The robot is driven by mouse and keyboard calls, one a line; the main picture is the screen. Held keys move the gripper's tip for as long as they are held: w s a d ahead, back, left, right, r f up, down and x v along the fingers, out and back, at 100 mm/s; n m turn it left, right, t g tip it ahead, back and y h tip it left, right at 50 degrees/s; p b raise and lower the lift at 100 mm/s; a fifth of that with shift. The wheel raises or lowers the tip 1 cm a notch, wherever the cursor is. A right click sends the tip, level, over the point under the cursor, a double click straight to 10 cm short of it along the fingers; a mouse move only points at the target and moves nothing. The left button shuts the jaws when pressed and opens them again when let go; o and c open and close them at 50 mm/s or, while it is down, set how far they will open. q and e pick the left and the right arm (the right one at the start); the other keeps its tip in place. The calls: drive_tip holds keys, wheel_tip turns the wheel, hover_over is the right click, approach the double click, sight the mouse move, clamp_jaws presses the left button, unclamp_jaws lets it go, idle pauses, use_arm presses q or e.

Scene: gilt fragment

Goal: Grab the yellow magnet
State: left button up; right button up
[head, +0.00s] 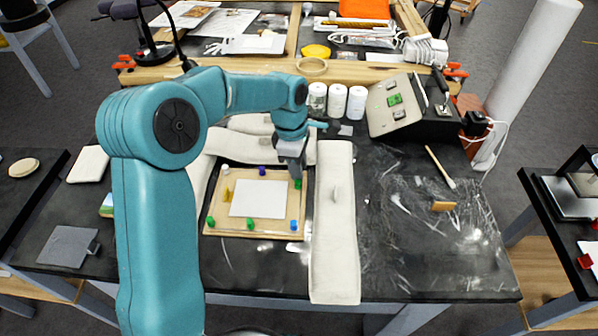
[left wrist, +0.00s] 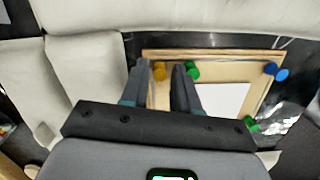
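A yellow magnet (left wrist: 159,71) shows between the fingertips of my left gripper (left wrist: 160,80) in the left wrist view, near the edge of a wooden board (left wrist: 150,54). The fingers are apart, and I cannot tell whether they touch it. In the head view my left gripper (head: 291,165) points down over the board's (head: 212,226) far right corner and hides that magnet. Another small yellow piece (head: 226,196) stands at the board's left side. A green magnet (left wrist: 193,70) is close beside the right finger. My right gripper is not in view.
The board also bears white paper (head: 257,198), blue magnets (head: 262,171) and more green magnets (head: 250,224). A pale padded strip (head: 335,230) lies along its right, more padding behind. White bottles (head: 337,100) and a slanted panel (head: 397,104) stand behind. The table's right front is fairly clear.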

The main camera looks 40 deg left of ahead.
use_arm(q)
clamp_jaws()
drive_tip(key=shift+r, duration=0.1)
